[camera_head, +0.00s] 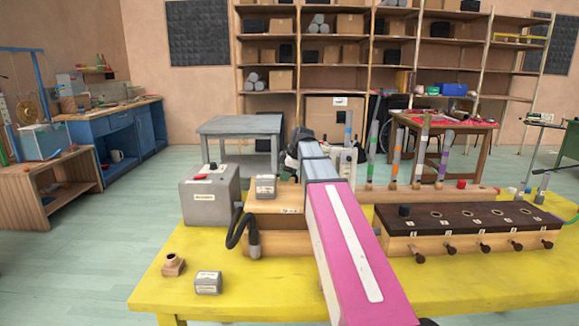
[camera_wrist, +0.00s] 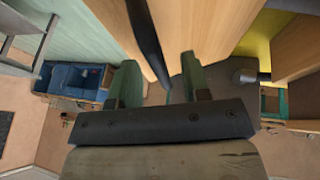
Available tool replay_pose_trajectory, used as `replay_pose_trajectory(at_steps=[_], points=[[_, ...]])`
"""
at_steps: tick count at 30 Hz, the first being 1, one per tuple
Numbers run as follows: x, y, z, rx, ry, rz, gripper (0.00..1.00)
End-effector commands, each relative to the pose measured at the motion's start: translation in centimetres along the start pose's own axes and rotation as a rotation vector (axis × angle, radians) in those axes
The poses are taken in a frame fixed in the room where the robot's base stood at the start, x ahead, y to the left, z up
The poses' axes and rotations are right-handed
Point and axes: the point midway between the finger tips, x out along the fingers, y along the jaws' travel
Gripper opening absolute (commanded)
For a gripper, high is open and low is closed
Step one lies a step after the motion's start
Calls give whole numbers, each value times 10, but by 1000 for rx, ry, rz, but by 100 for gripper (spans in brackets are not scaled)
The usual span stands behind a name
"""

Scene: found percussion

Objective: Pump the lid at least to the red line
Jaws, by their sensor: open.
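A pale wooden box (camera_head: 268,200) stands on the yellow table, partly hidden behind my pink arm. Wood also fills much of the wrist view (camera_wrist: 115,20), but I cannot tell which part is the lid. I cannot make out a red line in either view. My gripper (camera_wrist: 157,80) is open, with two green fingers apart and nothing clearly held. A pale wooden panel and a dark rod or hose (camera_wrist: 146,38) show beyond the fingers. In the head view my arm hides most of the gripper, so I cannot tell whether it touches the box.
A grey box (camera_head: 207,205) with a red switch stands left of the wooden box, with a black hose (camera_head: 236,228) beside it. A dark-topped pipe chest (camera_head: 465,222) with several knobs and upright pipes stands right. Small blocks lie front left on the yellow table (camera_head: 265,290).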

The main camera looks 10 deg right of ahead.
Motion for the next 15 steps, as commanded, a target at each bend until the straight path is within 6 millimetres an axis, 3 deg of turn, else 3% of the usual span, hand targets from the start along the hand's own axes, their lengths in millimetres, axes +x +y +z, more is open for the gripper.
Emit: replay_pose_trajectory(at_steps=[6,15], points=[[14,0,0,-1,0,1,43],[15,0,0,0,0,1,43]])
